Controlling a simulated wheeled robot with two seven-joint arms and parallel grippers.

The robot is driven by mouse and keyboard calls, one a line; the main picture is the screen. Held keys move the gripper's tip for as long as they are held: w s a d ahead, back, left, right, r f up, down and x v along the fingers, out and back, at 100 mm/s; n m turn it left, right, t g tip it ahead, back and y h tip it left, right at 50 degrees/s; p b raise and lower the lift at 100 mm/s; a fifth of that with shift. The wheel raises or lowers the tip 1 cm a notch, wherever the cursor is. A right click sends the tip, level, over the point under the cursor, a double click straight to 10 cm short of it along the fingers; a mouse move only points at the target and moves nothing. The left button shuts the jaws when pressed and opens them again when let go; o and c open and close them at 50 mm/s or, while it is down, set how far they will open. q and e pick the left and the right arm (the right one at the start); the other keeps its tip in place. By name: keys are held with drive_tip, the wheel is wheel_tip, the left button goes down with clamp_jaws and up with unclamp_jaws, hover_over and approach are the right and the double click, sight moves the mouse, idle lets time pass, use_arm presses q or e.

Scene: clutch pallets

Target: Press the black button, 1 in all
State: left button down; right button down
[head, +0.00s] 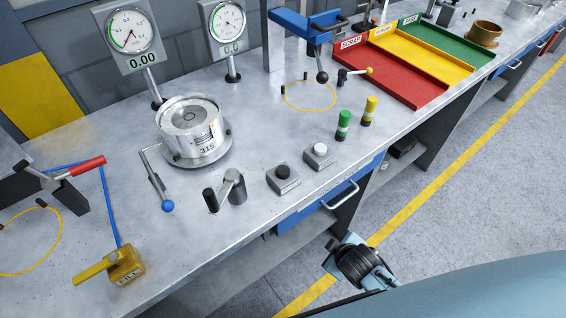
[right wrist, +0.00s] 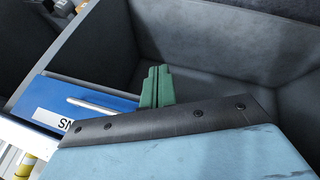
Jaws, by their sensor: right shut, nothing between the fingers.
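The black button (head: 283,171) sits on top of a small grey box near the front edge of the workbench in the head view. A similar box with a white button (head: 320,149) stands just to its right. My right gripper shows in the right wrist view as two green fingers (right wrist: 158,70) closed together, with nothing between them. They are in front of a blue drawer front with a silver handle, below the bench top. In the head view my right arm is low at the bottom, off the bench and apart from the button. My left gripper is not in view.
A lever post (head: 232,186) stands left of the black button. Green (head: 343,125) and yellow (head: 369,110) cylinders stand beyond the white one. A gauge fixture (head: 193,130) stands behind. A blue drawer (head: 330,195) with a protruding handle is under the bench edge.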

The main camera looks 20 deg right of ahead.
drive_tip(key=w+a+r+n+t, duration=0.1)
drive_tip(key=w+r+n+t, duration=0.3)
drive_tip(key=r, duration=0.5)
drive_tip(key=w+a+r+n+t+p, duration=0.1)
drive_tip(key=w+r+n+t, duration=0.15)
drive_tip(key=w+r, duration=0.5)
drive_tip(key=w+a+r+n+t, duration=0.1)
drive_tip(key=w+r+n+t, duration=0.2)
drive_tip(key=r, duration=0.7)
drive_tip(key=a+r+n+g+y+p, duration=0.1)
drive_tip(key=a+r+n+y, duration=0.65)
drive_tip(key=n, duration=0.85)
drive_tip(key=a+r+n+g+y, duration=0.1)
drive_tip(key=a+r+n+y, duration=0.6)
drive_tip(key=n, duration=0.9)
drive_tip(key=d+f+n+g+h, duration=0.3)
drive_tip(key=d+f+n+g, duration=0.1)
drive_tip(key=n, duration=0.8)
drive_tip(key=d+f+n+g+h, duration=0.3)
drive_tip(key=d+f+n+g, duration=0.1)
drive_tip(key=n, duration=0.9)
drive_tip(key=shift+w+d+g, duration=0.15)
drive_tip(key=shift+d+g, duration=0.05)
drive_tip(key=shift+g, duration=0.15)
